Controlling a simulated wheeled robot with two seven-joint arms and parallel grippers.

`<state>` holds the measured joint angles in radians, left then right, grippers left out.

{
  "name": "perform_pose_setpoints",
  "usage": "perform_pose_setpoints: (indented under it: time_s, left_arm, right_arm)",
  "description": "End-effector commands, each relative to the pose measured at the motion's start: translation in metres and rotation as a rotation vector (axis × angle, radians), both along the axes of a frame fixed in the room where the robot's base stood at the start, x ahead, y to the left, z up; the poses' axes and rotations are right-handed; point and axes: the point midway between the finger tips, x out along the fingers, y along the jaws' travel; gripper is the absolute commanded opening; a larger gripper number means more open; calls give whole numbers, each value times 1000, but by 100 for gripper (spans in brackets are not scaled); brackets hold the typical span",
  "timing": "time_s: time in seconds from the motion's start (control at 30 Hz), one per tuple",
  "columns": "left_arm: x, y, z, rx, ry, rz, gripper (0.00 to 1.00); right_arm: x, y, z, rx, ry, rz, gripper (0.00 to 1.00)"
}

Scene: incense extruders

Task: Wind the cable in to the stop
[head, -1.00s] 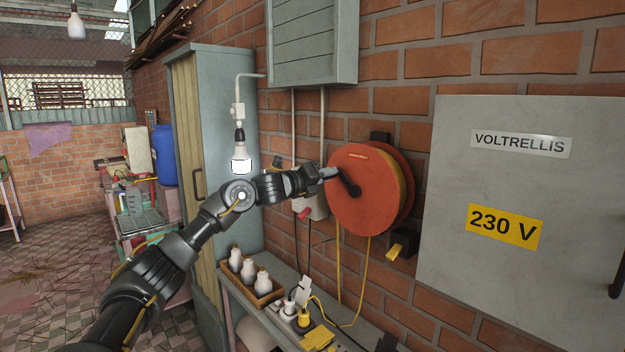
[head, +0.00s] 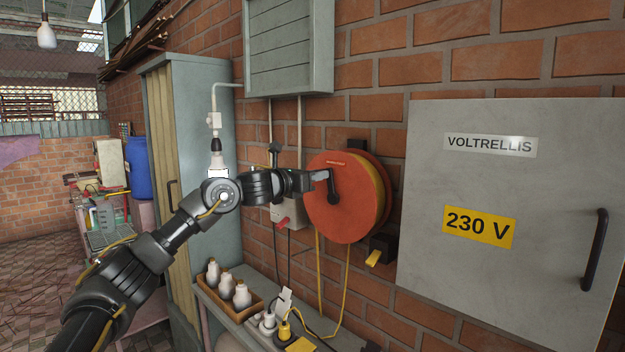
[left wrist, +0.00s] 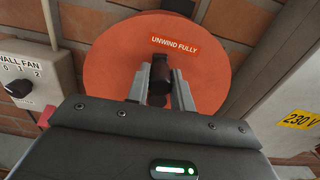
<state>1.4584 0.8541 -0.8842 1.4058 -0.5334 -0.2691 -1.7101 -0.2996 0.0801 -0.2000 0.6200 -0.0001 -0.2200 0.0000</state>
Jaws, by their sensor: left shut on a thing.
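The orange cable reel (head: 345,215) is mounted on the brick wall, with yellow cable wound behind its front disc. Its label reads "UNWIND FULLY" in the left wrist view (left wrist: 176,45). My left gripper (head: 318,175) is at the reel's dark crank handle (head: 333,189). In the left wrist view, the gripper's fingers (left wrist: 160,85) are shut on the handle's grip (left wrist: 158,98). The yellow cable (head: 320,270) hangs in two strands from the reel to the bench below. The right gripper is not in view.
A grey cabinet (head: 490,290) marked "230 V" is right of the reel. A black block with a yellow lever (head: 373,258) sits below right. A bench (head: 208,290) holds a wooden tray of bulbs (head: 226,310) and plugs. A wall fan switch (left wrist: 20,88) is left.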

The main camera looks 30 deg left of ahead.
Motion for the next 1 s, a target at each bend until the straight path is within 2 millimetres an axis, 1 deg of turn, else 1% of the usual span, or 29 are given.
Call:
perform_pose_setpoints:
  time_s: [0.13, 0.6, 0.63, 0.77, 0.8, 1.0]
  left_arm:
    - [-1, -3, 0, 27, -8, -4, 0]
    - [-1, -5, -1, 36, -8, -4, 0]
    - [-1, -5, -1, 36, -8, -5, 27]
    - [-1, -4, -1, 36, -9, -4, 44]
    - [-1, -4, -1, 36, -9, -3, 45]
    - [-1, -3, 0, 35, -9, -2, 45]
  right_arm:
    - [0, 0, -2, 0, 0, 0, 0]
    - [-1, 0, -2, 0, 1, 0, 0]
    - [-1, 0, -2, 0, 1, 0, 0]
    - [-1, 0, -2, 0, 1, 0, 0]
    - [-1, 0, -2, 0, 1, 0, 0]
    - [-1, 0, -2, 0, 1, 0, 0]
